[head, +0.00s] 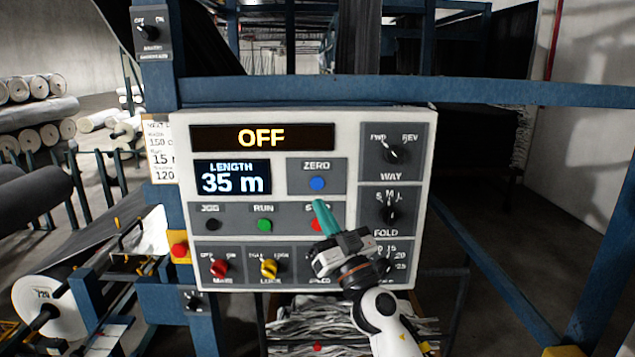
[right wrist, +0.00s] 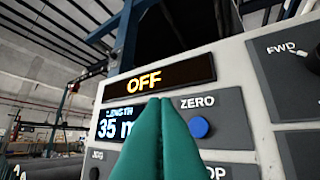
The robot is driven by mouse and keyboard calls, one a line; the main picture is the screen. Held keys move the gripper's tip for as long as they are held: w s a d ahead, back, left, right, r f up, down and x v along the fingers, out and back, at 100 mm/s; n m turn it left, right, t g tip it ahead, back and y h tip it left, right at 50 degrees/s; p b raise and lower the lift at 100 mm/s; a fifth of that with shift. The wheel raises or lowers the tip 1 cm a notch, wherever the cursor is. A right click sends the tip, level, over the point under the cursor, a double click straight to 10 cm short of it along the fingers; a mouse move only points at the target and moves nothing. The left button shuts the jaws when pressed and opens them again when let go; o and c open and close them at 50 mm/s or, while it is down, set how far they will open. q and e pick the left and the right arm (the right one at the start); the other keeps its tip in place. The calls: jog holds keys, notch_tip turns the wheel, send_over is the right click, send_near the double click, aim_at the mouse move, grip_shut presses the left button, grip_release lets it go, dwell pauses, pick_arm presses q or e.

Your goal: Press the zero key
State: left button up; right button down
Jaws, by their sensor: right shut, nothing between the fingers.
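The zero key (head: 317,183) is a round blue button under the label ZERO on the white control panel (head: 347,130). It also shows in the right wrist view (right wrist: 199,127), right of my fingertips. My right gripper (head: 319,203) is shut and empty, its teal fingers together. In the head view its tips appear just below the blue key, over the top of the STOP area. I cannot tell how far the tips are from the panel. The display reads OFF (head: 262,137) and the length display (head: 233,177) reads 35 m. My left gripper is not in view.
A green RUN button (head: 264,225), a black JOG button (head: 213,224) and a red STOP button (head: 316,225), partly hidden by my fingers, sit below. Knobs line the panel's right side and bottom. A blue beam (head: 500,92) crosses behind the panel. Grey rolls (head: 40,115) lie at left.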

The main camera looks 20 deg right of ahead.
aim_at(317, 183)
jog(key=shift+w, duration=0.15)
jog(key=shift+w+d+b, duration=0.4)
jog(key=shift+w+b, duration=0.7)
jog(key=shift+w, duration=0.3)
jog(key=shift+w+d+b, duration=0.45)
jog(key=shift+w+b, duration=0.7)
jog(key=shift+w, duration=0.2)
jog(key=shift+w+d+b, duration=0.4)
jog(key=shift+w+b, duration=0.7)
jog(key=shift+w, duration=0.3)
jog(key=shift+w+d, duration=0.1)
jog(key=shift+w, duration=0.3)
